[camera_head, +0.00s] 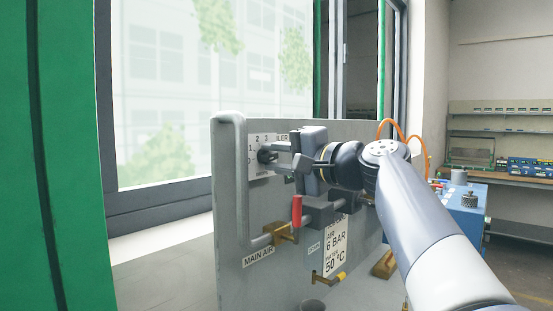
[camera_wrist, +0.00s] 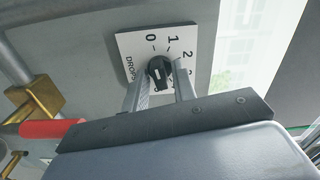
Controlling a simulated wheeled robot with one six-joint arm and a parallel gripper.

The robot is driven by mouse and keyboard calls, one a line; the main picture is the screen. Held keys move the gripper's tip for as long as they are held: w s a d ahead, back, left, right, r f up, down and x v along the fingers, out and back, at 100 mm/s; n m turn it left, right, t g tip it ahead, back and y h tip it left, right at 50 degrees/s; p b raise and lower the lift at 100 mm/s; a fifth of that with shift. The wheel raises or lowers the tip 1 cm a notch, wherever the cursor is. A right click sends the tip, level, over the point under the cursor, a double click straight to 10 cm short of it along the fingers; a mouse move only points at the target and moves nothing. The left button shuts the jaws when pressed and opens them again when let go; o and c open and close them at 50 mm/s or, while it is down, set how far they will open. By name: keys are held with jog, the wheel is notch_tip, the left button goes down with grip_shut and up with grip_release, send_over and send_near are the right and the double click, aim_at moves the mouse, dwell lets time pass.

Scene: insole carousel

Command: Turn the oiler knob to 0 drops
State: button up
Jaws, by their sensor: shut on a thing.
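The oiler knob (camera_wrist: 159,72) is small, round and black, at the centre of a white dial plate (camera_wrist: 130,44) marked 0, 1, 2, 3 and DROPS. In the wrist view the 0 is at the upper left of the knob. My gripper (camera_wrist: 159,76) is shut on the knob, one finger on each side. Which number the knob points to is hard to tell. In the head view the knob (camera_head: 266,156) sits on the grey panel, with my gripper (camera_head: 275,156) reaching it from the right; the fingers hide part of the dial.
A red-handled valve (camera_head: 296,210) and brass fitting on the MAIN AIR line stand below the dial. A grey pipe handle (camera_head: 232,180) runs along the panel's left edge. A blue box (camera_head: 466,205) and a workbench (camera_head: 525,176) are to the right.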

jog(key=shift+f, duration=0.1)
jog(key=o, duration=0.7)
jog(key=v, duration=1)
jog(key=shift+s+d, duration=0.25)
jog(key=shift+d, duration=0.05)
jog(key=x, duration=1.1)
jog(key=shift+s, duration=0.1)
